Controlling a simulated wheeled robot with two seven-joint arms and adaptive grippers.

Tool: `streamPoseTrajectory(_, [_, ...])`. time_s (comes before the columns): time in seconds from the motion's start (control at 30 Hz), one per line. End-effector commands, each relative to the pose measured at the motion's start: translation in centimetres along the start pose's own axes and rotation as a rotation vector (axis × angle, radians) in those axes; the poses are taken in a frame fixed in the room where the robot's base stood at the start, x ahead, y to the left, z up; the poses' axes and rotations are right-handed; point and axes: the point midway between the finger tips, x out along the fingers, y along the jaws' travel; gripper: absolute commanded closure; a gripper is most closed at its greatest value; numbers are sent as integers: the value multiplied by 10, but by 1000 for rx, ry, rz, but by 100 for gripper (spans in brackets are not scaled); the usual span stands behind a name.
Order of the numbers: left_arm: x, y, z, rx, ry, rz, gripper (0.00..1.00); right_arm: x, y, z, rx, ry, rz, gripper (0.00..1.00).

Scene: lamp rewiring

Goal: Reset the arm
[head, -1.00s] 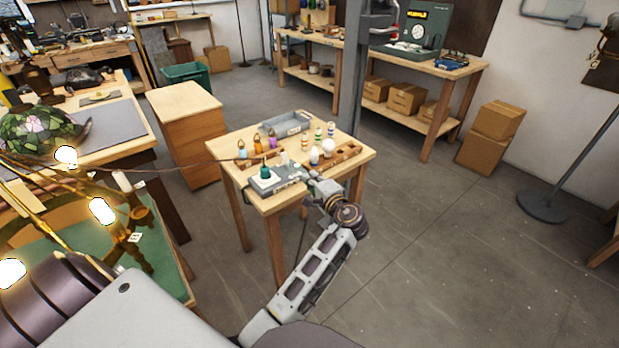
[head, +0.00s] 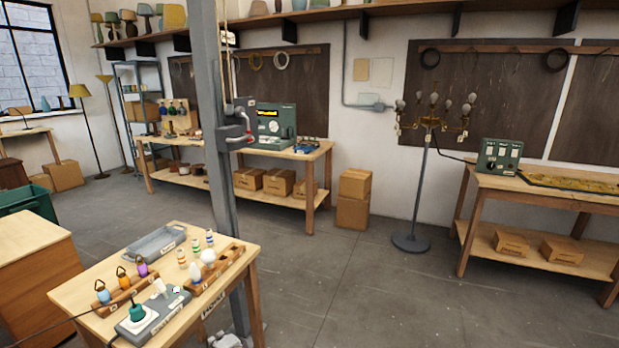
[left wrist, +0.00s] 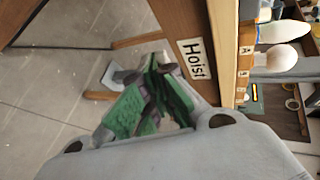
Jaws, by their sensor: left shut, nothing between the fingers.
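My left gripper shows in the left wrist view (left wrist: 152,92), with its green-padded fingers closed and nothing between them. It is beside the wooden edge of the small table (left wrist: 228,40), near a label reading "Hoist" (left wrist: 194,60). In the head view only a small grey part of my left arm or gripper (head: 226,341) shows at the bottom edge, beside the right side of the small table (head: 245,262). The rest of the arm is cut off. My right gripper is in neither view.
A lamp with several arms (head: 432,120) stands farther back. Open floor (head: 360,290) lies right.

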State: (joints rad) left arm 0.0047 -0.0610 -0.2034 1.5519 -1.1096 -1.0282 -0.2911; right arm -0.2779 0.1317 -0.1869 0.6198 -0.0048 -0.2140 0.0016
Motion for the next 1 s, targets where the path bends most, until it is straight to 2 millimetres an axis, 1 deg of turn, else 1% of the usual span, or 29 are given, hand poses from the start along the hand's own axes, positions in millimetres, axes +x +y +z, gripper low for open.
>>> streamPoseTrajectory(0.03, [1, 22, 2, 9, 17, 47, 100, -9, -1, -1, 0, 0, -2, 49])
streamPoseTrajectory(0.07, [2, 36, 3, 10, 29, 75, 100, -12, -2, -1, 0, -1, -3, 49])
streamPoseTrajectory(0.1, [3, 54, 4, 10, 43, 112, 100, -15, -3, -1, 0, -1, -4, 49])
streamPoseTrajectory(0.17, [3, 82, 8, 8, 62, 168, 100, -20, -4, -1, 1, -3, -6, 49])
streamPoseTrajectory(0.2, [3, 101, 11, 6, 73, 205, 100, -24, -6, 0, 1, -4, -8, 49])
streamPoseTrajectory(0.27, [1, 128, 17, -1, 87, 260, 100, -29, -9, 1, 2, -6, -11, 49])
streamPoseTrajectory(0.3, [-1, 145, 21, -6, 95, 296, 100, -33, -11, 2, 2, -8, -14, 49])
streamPoseTrajectory(0.37, [-5, 172, 30, -16, 104, 351, 100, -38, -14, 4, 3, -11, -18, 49])
streamPoseTrajectory(0.4, [-8, 189, 36, -25, 108, 387, 100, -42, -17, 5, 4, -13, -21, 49])
streamPoseTrajectory(0.47, [-14, 214, 46, -41, 112, 442, 100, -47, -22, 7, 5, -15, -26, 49])
streamPoseTrajectory(0.5, [-18, 231, 53, -51, 113, 478, 100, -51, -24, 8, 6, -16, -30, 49])
streamPoseTrajectory(0.57, [-26, 255, 65, -70, 111, 530, 100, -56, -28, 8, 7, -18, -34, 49])
streamPoseTrajectory(0.6, [-31, 270, 74, -84, 110, 564, 100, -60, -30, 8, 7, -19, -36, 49])
streamPoseTrajectory(0.7, [-46, 307, 98, -122, 98, 647, 100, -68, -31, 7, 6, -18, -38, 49])
streamPoseTrajectory(0.77, [-57, 328, 112, -149, 86, 695, 100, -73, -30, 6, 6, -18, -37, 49])
streamPoseTrajectory(0.8, [-64, 341, 123, -167, 77, 726, 100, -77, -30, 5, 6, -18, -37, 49])
streamPoseTrajectory(0.87, [-76, 360, 140, -196, 60, 770, 100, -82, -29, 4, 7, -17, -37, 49])
streamPoseTrajectory(1.0, [-104, 400, 183, -270, 12, 864, 100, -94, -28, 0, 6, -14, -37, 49])
